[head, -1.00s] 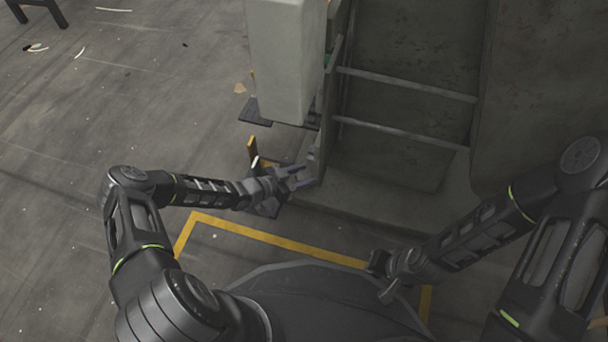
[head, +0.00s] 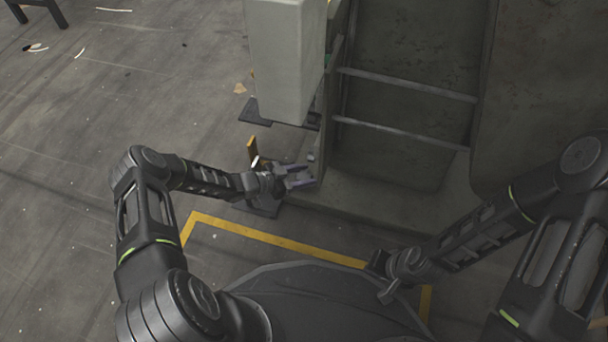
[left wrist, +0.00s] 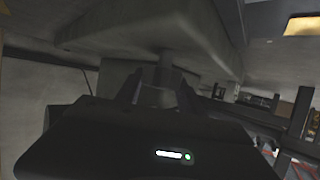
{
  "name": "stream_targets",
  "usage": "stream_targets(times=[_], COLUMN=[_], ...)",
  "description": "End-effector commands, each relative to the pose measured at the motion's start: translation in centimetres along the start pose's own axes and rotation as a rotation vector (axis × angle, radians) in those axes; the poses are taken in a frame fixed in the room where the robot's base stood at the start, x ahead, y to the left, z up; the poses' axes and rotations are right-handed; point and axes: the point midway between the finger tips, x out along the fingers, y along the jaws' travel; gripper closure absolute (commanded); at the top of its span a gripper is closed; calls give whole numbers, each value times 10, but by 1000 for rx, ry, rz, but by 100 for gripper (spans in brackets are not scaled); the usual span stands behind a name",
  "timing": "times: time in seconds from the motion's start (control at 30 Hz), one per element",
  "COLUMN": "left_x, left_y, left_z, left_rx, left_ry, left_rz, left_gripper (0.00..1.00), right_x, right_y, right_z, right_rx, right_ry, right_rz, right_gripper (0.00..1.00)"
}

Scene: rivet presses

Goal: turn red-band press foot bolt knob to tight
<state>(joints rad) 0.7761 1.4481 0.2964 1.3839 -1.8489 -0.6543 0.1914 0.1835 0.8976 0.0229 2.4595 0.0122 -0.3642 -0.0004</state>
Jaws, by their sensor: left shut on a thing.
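The press (head: 400,165) is a large grey machine body with a ledge at its base. My left gripper (head: 303,178) is at the left corner of that base in the head view. In the left wrist view my left gripper (left wrist: 160,92) has its two fingers on either side of a small grey knob (left wrist: 158,97). A short shaft (left wrist: 167,65) rises above the knob to the underside of a grey press part. The gripper is shut on the knob. No red band shows in either view. My right gripper (head: 388,283) hangs low at the right, away from the press foot; its jaws are unclear.
A pale grey column (head: 287,60) stands just beyond my left gripper, with a dark plate (head: 256,112) at its foot. An upright yellow-brown piece (head: 252,150) is close beside the gripper. A yellow floor line (head: 270,238) runs in front. The floor at left is open.

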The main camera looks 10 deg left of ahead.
Motion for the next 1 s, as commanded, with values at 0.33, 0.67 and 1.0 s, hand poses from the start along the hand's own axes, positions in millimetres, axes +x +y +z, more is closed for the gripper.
stream_targets(times=[0.33,0.67,1.0], left_x=[0,-2,-46], left_y=[0,0,-1], left_z=[1,0,-3], left_rx=[0,0,0], left_ry=[-1,0,-2], left_rz=[-2,-2,-3], left_gripper=[36,33,33], right_x=[0,-1,-18], right_y=[0,0,-7], right_z=[0,0,2], right_rx=[0,0,-2], right_ry=[0,0,-2], right_rz=[0,0,3], right_gripper=[100,100,100])
